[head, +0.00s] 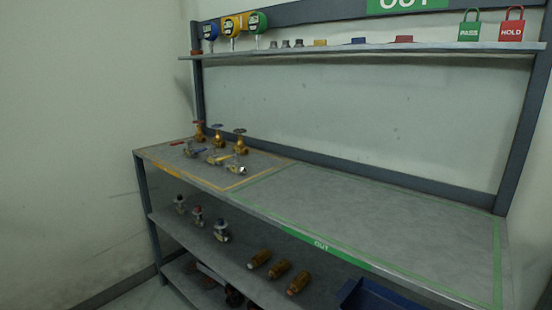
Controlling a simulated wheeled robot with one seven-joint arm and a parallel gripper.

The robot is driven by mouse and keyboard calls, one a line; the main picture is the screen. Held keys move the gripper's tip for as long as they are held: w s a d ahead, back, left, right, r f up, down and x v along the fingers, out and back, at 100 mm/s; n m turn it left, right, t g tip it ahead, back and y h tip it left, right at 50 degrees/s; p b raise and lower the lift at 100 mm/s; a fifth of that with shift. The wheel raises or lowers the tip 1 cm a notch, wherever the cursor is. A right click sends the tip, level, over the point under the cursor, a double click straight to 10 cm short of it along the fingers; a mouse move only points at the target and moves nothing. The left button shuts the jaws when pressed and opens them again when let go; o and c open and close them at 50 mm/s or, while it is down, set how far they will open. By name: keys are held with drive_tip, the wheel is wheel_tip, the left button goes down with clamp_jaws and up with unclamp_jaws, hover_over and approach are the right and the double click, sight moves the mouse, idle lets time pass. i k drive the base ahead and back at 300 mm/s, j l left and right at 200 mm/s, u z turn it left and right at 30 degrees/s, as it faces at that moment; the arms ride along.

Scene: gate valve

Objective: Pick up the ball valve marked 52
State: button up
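Small lever-handled valves, which look like ball valves, lie in the yellow-outlined area at the left end of the workbench top (350,205). One has a blue lever (199,153), one a yellow lever (219,160), and a silvery one (238,169) lies nearest the front edge. A red handle (178,143) shows at the far left of the group. No number can be read on any of them, so I cannot tell which is marked 52. My gripper is not in view.
Several brass handwheel valves (241,144) stand just behind. The green-outlined right part of the top is clear. The shelf below holds small valves (222,231), brass cylinders (279,270) and a blue bin (375,295). An upper shelf (350,48) carries gauges (257,22) and padlock-shaped tags (469,30).

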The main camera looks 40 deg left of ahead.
sight(188, 151)
drive_tip(key=u, duration=1.55)
